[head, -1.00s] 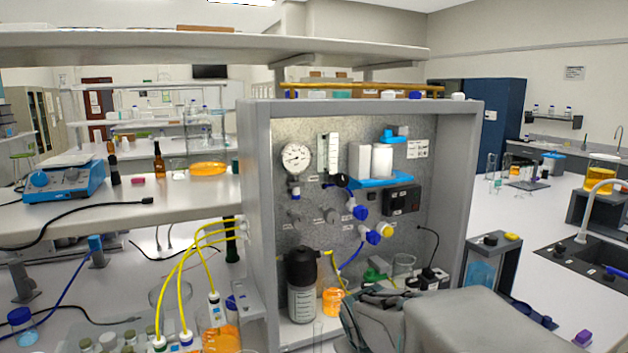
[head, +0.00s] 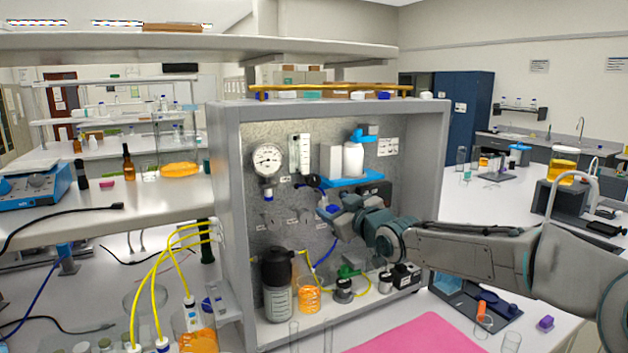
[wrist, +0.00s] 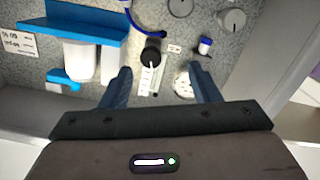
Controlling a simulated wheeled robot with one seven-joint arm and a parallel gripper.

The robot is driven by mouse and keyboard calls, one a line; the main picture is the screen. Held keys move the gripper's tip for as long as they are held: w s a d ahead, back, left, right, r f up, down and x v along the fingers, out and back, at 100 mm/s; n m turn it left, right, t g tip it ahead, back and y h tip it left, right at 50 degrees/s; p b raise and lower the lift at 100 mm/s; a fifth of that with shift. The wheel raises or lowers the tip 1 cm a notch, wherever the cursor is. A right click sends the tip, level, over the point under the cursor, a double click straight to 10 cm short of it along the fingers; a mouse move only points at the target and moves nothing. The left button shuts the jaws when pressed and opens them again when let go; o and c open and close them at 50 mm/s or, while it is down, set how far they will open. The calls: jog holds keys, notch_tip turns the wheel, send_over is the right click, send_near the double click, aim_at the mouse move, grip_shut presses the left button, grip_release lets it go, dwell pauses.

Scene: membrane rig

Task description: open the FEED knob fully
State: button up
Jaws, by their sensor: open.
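No label in view is readable as FEED, so I cannot tell which knob it is. A black knob (wrist: 151,55) sits at the end of the flow meter (wrist: 148,80) in the wrist view, between the lines of my two fingers. Two grey knobs (wrist: 232,20) (wrist: 180,6) lie further up that view; they also show faintly on the panel in the head view (head: 268,221). My gripper (wrist: 161,68) has its fingers spread, with nothing between them. In the head view my gripper (head: 330,211) is in front of the panel's middle right and hides part of the valves there.
The panel stands in a grey frame (head: 228,200). A round gauge (head: 267,159) and a blue shelf (head: 350,181) with white containers are near the gripper. Below stand a dark bottle (head: 277,290) and an orange beaker (head: 308,297). A pink mat (head: 430,335) lies in front.

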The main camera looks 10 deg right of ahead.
aim_at(315, 181)
jog(key=shift+t, duration=0.4)
jog(key=r+p+x, duration=0.1)
jog(key=x, duration=0.6)
jog(key=r+p+x, duration=0.1)
jog(key=x, duration=0.3)
jog(key=shift+w+d+r+p, duration=0.25)
jog(key=shift+w+r+p, duration=0.05)
jog(key=shift+w, duration=0.1)
jog(key=shift+x, duration=0.9)
jog(key=shift+f, duration=0.1)
jog(key=c, duration=1)
